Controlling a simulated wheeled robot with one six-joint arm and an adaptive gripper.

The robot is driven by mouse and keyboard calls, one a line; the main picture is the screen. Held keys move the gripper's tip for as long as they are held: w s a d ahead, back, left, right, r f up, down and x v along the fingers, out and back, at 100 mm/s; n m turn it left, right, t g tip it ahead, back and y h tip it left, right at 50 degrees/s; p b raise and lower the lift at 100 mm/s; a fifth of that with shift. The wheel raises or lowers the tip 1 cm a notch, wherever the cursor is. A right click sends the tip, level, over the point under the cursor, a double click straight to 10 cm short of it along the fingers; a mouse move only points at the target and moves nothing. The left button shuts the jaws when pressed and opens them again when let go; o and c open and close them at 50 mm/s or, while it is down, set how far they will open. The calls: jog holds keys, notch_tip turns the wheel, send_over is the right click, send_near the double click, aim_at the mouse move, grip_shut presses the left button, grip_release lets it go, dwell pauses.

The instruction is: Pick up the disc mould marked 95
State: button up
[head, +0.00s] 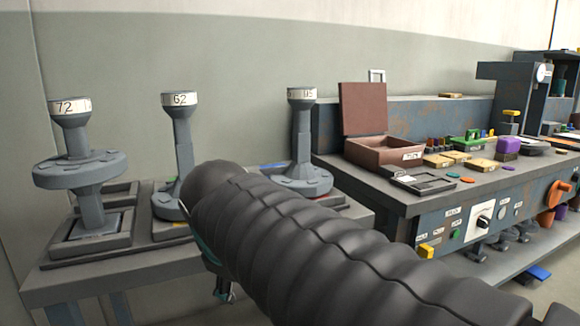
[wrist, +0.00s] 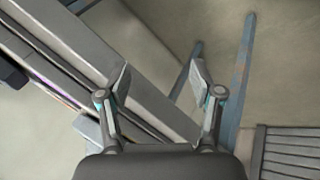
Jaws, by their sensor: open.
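The disc mould marked 95 (head: 302,138) stands upright on the grey stand at the right of three moulds in the head view. It has a white numbered collar, a grey stem and a wide disc low down; its label is partly turned away. My gripper (head: 222,290) hangs low in front of the stand, mostly hidden by my arm. In the wrist view my gripper (wrist: 162,95) is open and empty, its two fingers spread above the floor and a grey edge. The mould does not show in the wrist view.
Moulds marked 72 (head: 70,130) and 62 (head: 181,140) stand to the left on the same stand (head: 60,285). My arm crosses in front of the stand. A workbench (head: 400,200) with an open brown box (head: 385,152) and small parts stands close on the right.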

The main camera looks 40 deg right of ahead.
jog(key=w+d+r+n+g+h+p, duration=0.1)
jog(key=w+d+r+n+h, duration=0.3)
jog(key=r, duration=0.5)
jog(key=w+d+r+n+h, duration=0.2)
jog(key=w+d+r+n, duration=0.1)
jog(key=w+d+r, duration=0.4)
notch_tip(320, 180, up, 14)
jog(key=n+g+h+p, duration=0.1)
jog(key=n+g+h, duration=0.3)
jog(key=n, duration=0.1)
send_over(296, 121)
jog(key=a, duration=0.5)
notch_tip(296, 121, down, 7)
jog(key=b, duration=0.2)
jog(key=shift+r+b, duration=0.1)
jog(key=shift+b, duration=0.3)
jog(key=shift+d+f, duration=0.15)
jog(key=shift+f, duration=0.15)
jog(key=shift+r+b+x, duration=0.2)
jog(key=shift+b+x, duration=0.3)
jog(key=shift+x, duration=3.05)
jog(key=shift+d, duration=0.1)
grip_shut()
